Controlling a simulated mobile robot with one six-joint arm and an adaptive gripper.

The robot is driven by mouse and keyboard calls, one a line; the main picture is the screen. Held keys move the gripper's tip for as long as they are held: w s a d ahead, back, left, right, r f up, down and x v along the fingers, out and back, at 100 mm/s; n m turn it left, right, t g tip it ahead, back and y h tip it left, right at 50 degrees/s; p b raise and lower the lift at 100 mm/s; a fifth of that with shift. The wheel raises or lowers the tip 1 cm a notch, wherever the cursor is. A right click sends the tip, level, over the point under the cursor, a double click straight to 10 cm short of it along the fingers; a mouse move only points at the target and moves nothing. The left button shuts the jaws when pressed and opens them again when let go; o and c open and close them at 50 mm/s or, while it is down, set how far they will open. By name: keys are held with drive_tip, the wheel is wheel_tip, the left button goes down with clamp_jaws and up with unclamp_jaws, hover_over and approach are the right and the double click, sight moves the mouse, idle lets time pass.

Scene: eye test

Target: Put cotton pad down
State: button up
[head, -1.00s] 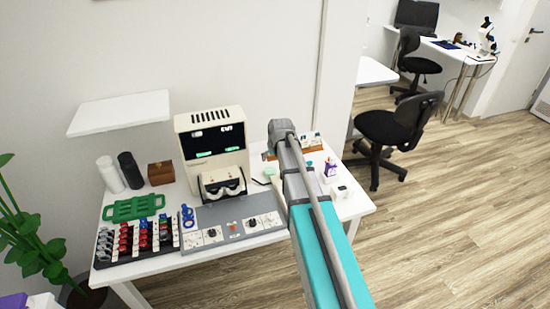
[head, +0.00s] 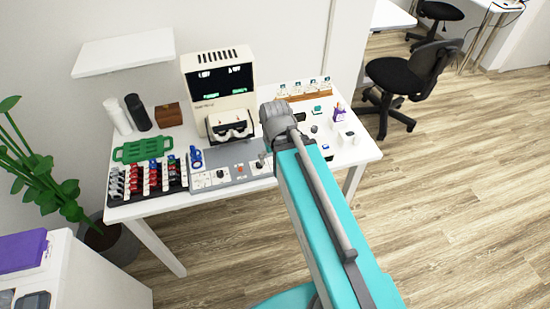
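My arm reaches up from the bottom right over the white table (head: 370,151), its grey wrist in front of the table's middle. My gripper (head: 263,158) is mostly hidden behind the arm. Only a small grey part shows at the wrist's left, by the right end of the grey panel, and its opening cannot be seen. I cannot make out a cotton pad, in the gripper or on the table. It may be hidden behind my arm.
On the table stand a beige machine (head: 221,87), a grey control panel (head: 236,172), a dark rack of coloured pieces (head: 147,177), a green rack (head: 143,149), a wooden rack (head: 303,90) and a purple-and-white bottle (head: 339,114). A shelf (head: 123,52) hangs left. Black chairs (head: 412,80) stand right.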

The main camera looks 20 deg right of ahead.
drive_tip(key=shift+w, duration=0.15)
drive_tip(key=w+d+r+t, duration=0.1)
drive_tip(key=w+d, duration=0.2)
drive_tip(key=w, duration=0.5)
drive_tip(key=w+d+r+t+p, duration=0.1)
drive_tip(key=w+d, duration=0.3)
drive_tip(key=w, duration=0.4)
drive_tip(key=w+d+r+t, duration=0.1)
drive_tip(key=w+d+t, duration=0.1)
drive_tip(key=w, duration=0.6)
drive_tip(key=shift+w+d+t, duration=0.25)
drive_tip(key=shift+d+t, duration=0.05)
drive_tip(key=shift+d, duration=0.55)
drive_tip(key=shift+f, duration=0.25)
drive_tip(key=b+x, duration=0.7)
drive_tip(key=shift+w+f, duration=0.15)
drive_tip(key=shift+f, duration=0.2)
drive_tip(key=shift+w+f, duration=0.1)
drive_tip(key=shift+f, duration=0.15)
drive_tip(key=shift+b, duration=0.3)
drive_tip(key=shift+a+b+x, duration=0.15)
drive_tip(key=shift+b+x, duration=1)
drive_tip(key=shift+x, duration=0.15)
drive_tip(key=shift+a+b+x, duration=0.1)
drive_tip(key=shift+b+x, duration=1)
drive_tip(key=shift+x, duration=0.2)
